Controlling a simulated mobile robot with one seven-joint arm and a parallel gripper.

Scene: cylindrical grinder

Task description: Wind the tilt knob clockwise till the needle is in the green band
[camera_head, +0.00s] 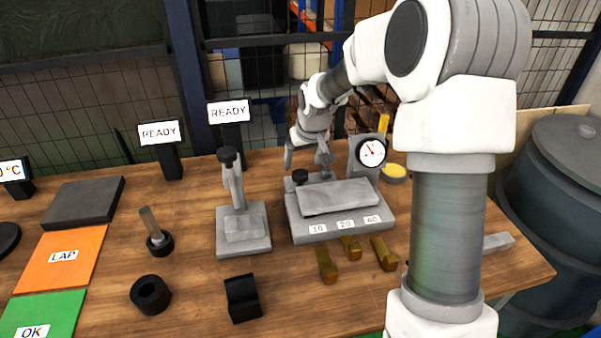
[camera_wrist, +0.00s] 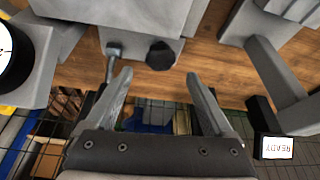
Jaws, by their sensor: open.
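The tilt knob is a small black knob (camera_head: 300,176) at the back left corner of a grey fixture (camera_head: 293,222). It also shows in the wrist view (camera_wrist: 160,55), centred just beyond the fingertips. My gripper (camera_head: 306,164) is open and empty, above and behind the knob, apart from it. In the wrist view its two fingers (camera_wrist: 158,80) are spread wide, one to each side of the knob's line. A round white dial gauge (camera_head: 371,152) stands at the fixture's back right. Its needle seems to point up and left; the green band is too small to make out.
A short grey peg (camera_wrist: 112,62) stands beside the knob, near one finger. A grey stand with a black-topped post (camera_head: 238,190) is left of the fixture. Several brass pieces (camera_head: 326,264) lie in front. READY signs (camera_head: 229,112) stand behind.

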